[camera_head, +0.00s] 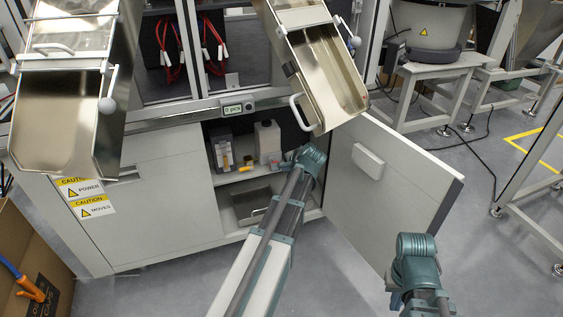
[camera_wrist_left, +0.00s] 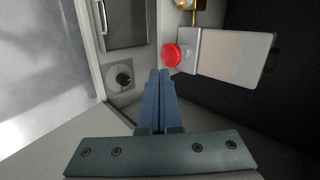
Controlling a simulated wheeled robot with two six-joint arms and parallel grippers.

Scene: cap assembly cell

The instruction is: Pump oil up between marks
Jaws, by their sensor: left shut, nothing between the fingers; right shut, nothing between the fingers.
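In the left wrist view my left gripper (camera_wrist_left: 159,75) is shut and empty, its blue fingertips together just below a round red knob (camera_wrist_left: 172,54). I cannot tell if they touch it. The red knob sits at the left end of a pale grey block-shaped body (camera_wrist_left: 232,55), perhaps the oil reservoir. A brass-coloured fitting (camera_wrist_left: 187,4) shows above it at the frame's edge. No level marks or oil line can be made out. In the head view my left arm reaches towards the open cabinet, and its fingers cannot be made out. My right gripper is out of view.
The open cabinet (camera_head: 230,232) has an open door (camera_head: 398,180) on its right. A white bottle (camera_head: 267,142) stands on its shelf. Metal chutes (camera_head: 325,75) overhang the cabinet front. A black knob (camera_wrist_left: 123,79) on a grey plate lies left of my fingers.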

